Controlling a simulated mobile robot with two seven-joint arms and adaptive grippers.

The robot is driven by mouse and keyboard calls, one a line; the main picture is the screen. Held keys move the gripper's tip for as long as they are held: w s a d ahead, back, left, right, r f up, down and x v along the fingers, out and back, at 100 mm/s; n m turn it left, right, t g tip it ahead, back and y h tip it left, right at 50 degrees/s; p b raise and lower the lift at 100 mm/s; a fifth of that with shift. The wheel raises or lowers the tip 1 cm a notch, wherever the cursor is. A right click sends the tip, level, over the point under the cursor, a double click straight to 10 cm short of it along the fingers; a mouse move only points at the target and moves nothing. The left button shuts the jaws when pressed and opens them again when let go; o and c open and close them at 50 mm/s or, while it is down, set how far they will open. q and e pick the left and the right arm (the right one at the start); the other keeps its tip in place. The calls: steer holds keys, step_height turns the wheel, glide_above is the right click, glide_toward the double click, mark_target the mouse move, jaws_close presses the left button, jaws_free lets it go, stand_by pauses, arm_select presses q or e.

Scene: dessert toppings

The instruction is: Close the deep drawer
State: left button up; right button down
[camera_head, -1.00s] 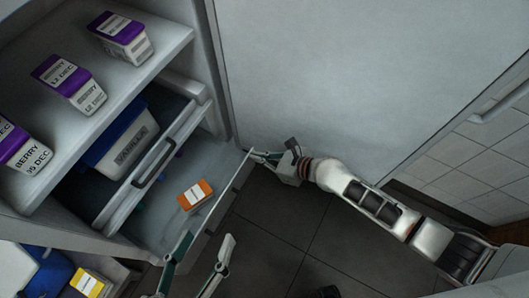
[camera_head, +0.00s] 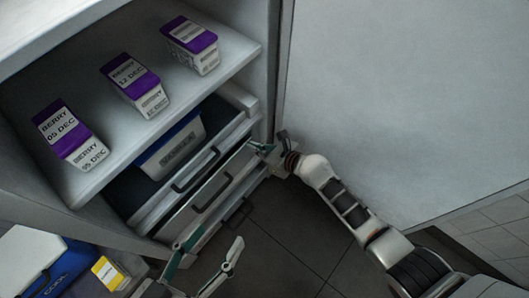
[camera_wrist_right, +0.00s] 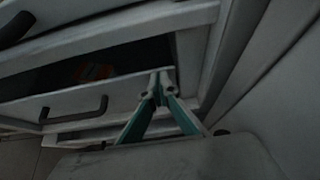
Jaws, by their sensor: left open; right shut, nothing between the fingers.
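The deep drawer's front (camera_head: 208,198) is low in the cabinet in the head view, close to the cabinet face. In the right wrist view the drawer front (camera_wrist_right: 120,92) has a dark gap above it, with an orange-marked item (camera_wrist_right: 93,71) inside. My right gripper (camera_head: 262,148) is shut and empty at the right end of the drawer front. Its fingertips (camera_wrist_right: 160,78) are at the front's upper edge in the wrist view; firm contact is hard to tell. My left gripper (camera_head: 210,243) is open and empty, below and in front of the drawer.
Above is a drawer holding a blue-and-white tub (camera_head: 172,148). Several purple-topped berry cartons (camera_head: 132,84) stand on the shelf (camera_head: 215,85). A large pale door panel (camera_head: 400,100) is on the right. Blue and yellow packages lie lower left. The dark floor (camera_head: 290,240) is clear.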

arm_select(q)
steer(key=shift+s+d+n, duration=0.1)
steer(key=shift+d+n, duration=0.3)
arm_select(e)
steer(key=shift+w+a+r, duration=0.1)
steer(key=shift+w+a, duration=0.8)
steer(key=shift+a, duration=0.25)
